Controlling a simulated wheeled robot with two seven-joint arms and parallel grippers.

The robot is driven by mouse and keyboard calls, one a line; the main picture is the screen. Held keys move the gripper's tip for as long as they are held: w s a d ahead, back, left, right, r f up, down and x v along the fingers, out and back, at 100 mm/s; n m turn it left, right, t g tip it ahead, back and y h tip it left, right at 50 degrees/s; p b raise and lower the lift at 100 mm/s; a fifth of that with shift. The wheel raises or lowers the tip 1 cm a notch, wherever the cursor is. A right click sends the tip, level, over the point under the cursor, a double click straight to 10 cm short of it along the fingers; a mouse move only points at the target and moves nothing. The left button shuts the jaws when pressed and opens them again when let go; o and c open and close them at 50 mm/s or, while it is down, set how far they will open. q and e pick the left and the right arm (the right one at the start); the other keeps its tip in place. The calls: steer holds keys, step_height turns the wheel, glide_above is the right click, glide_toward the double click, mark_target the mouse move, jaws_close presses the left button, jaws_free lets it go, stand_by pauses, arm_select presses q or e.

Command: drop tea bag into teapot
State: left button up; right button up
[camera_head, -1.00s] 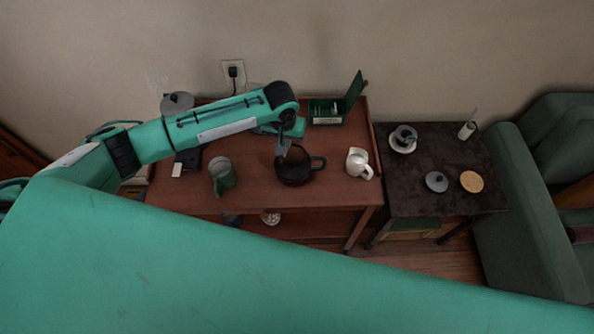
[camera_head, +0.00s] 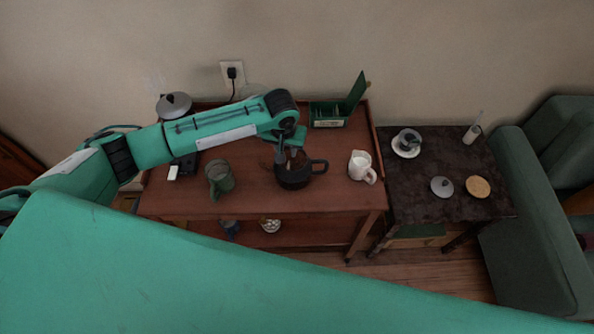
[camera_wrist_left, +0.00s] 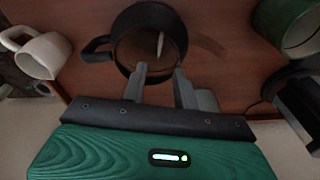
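The dark teapot (camera_head: 294,180) stands open, without a lid, near the middle of the wooden cart, its handle to the right. My left gripper (camera_head: 286,155) is over its mouth, pointing down. In the left wrist view the two fingers (camera_wrist_left: 160,76) are apart at the teapot's rim (camera_wrist_left: 113,52), with nothing between them. A small pale, narrow thing (camera_wrist_left: 160,43) shows inside the teapot; it looks like the tea bag, seen almost edge-on. An open green box (camera_head: 328,123) with its lid raised stands at the back of the cart. My right gripper is not in view.
A green mug (camera_head: 220,180) stands left of the teapot and a white pitcher (camera_head: 361,166) right of it. A grey lidded pot (camera_head: 174,104) is at the back left. A dark side table (camera_head: 445,206) holds a cup on a saucer, a grey lid and a round coaster.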

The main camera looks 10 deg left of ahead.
arm_select(q)
step_height(320, 180, up, 14)
steer(key=s+b, duration=0.1)
steer(key=b, duration=0.1)
steer(key=shift+s+f, duration=0.15)
steer(key=shift+s, duration=0.2)
stand_by(0.3)
